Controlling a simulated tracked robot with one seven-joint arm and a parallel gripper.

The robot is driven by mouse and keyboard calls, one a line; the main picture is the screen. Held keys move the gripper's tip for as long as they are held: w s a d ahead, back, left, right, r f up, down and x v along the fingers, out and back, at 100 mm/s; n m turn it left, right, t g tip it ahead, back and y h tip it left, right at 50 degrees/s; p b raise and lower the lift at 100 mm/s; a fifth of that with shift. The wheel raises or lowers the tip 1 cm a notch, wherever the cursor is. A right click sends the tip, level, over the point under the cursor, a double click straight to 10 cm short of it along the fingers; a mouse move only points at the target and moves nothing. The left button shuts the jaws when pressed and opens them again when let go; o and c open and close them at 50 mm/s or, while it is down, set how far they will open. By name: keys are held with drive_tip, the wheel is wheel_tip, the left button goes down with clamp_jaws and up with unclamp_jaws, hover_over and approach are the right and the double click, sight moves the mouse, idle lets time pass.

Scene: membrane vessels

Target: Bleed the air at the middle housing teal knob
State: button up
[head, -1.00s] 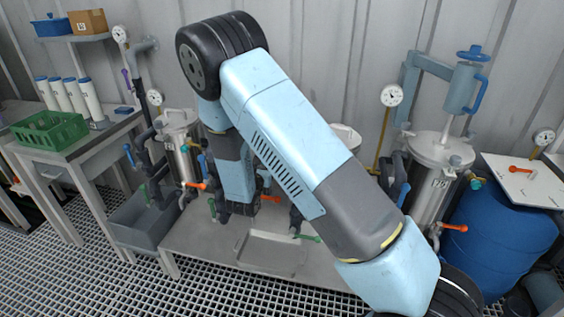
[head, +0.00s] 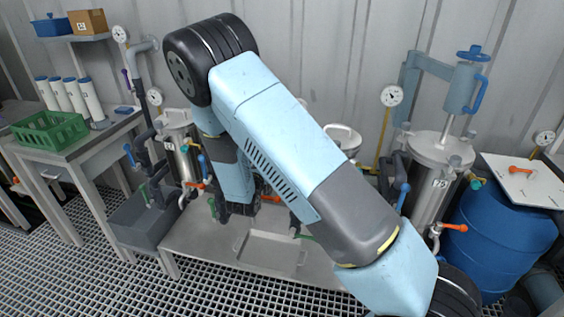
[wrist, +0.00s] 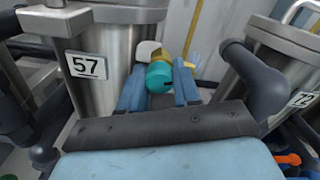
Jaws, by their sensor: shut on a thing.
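The teal knob (wrist: 158,77) shows in the wrist view on the side of a steel housing (wrist: 108,70) with a plate reading 57. My gripper (wrist: 159,84) has its two blue fingers on either side of the knob and is shut on it. A brass fitting shows just behind the knob. In the head view my arm covers most of the middle housing, and only its lid (head: 343,137) shows plainly. The knob and my fingertips cannot be made out there.
In the wrist view another steel housing (wrist: 285,65) marked 72 and dark pipes stand close at the right. In the head view the left housing (head: 176,140), right housing (head: 432,185), a blue barrel (head: 500,240) and a shallow tray (head: 270,254) surround my arm.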

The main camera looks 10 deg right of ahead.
drive_tip(key=n, duration=0.3)
drive_tip(key=shift+d+n, duration=0.1)
drive_tip(key=shift+n, duration=0.3)
drive_tip(key=n, duration=0.4)
drive_tip(key=shift+d, duration=0.1)
idle(0.4)
drive_tip(key=m, duration=1.3)
idle(0.3)
drive_tip(key=o, duration=1)
drive_tip(key=shift+a, duration=0.2)
